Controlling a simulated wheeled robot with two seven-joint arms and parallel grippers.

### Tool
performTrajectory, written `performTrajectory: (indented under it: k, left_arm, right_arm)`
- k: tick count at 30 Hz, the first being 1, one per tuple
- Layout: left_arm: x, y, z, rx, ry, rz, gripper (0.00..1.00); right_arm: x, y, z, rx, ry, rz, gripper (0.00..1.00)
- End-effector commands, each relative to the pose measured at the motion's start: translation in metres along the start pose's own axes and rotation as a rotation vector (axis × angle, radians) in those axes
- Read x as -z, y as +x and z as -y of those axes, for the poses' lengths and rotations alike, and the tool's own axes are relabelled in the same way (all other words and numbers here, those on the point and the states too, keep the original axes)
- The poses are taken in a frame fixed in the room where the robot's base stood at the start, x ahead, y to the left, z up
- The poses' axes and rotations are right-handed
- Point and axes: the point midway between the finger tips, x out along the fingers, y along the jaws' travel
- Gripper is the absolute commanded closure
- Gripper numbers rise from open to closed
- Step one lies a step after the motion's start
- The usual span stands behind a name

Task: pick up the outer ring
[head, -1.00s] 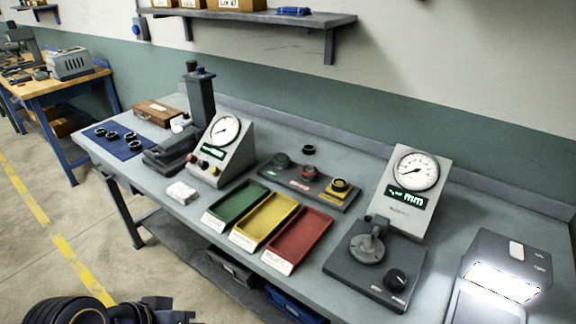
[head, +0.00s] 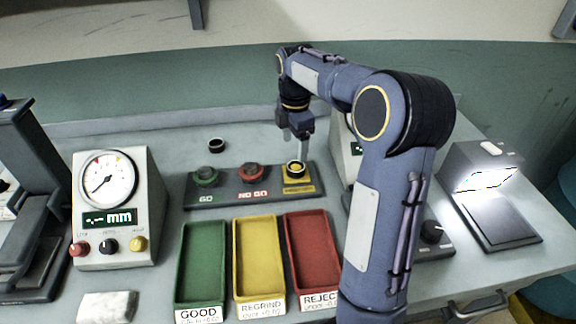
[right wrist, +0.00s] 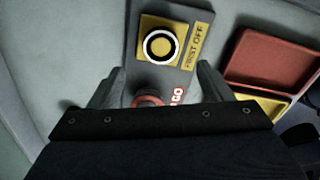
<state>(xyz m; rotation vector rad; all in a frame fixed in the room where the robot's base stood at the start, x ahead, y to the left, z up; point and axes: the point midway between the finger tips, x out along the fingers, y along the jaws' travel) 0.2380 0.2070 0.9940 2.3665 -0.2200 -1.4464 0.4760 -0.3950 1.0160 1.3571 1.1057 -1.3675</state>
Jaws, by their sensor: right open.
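One ring (head: 295,168) sits on the yellow FIRST OFF pad at the right end of the gauge board. It shows in the right wrist view (right wrist: 160,30) with a bright rim. A second, loose ring (head: 216,145) lies on the bench behind the board. My right gripper (head: 297,143) is open and points down over the board's right end. In the right wrist view its fingers (right wrist: 155,82) are apart, with nothing between them gripped. My left gripper is out of view.
The gauge board (head: 230,190) also bears green GO and red NO GO pieces. Green (head: 203,262), yellow (head: 259,262) and red (head: 312,250) trays lie in front. A dial gauge (head: 112,210) stands left. My right arm hides part of another gauge. A lamp unit (head: 495,200) stands right.

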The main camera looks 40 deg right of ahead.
Motion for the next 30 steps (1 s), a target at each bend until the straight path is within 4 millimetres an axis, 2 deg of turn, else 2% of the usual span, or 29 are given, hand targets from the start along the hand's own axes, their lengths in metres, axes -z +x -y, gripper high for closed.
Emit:
performTrajectory:
  k: [15,24,30]
  left_arm:
    - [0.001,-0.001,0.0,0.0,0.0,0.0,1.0]
    - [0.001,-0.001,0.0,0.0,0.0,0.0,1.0]
    - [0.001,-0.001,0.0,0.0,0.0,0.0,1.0]
  right_arm:
    - [-0.001,0.066,-0.002,0.002,-0.001,0.0,0.27]
    - [-0.001,0.072,-0.002,-0.002,0.0,-0.001,0.27]
    - [0.0,0.072,-0.002,-0.002,0.0,-0.001,0.52]
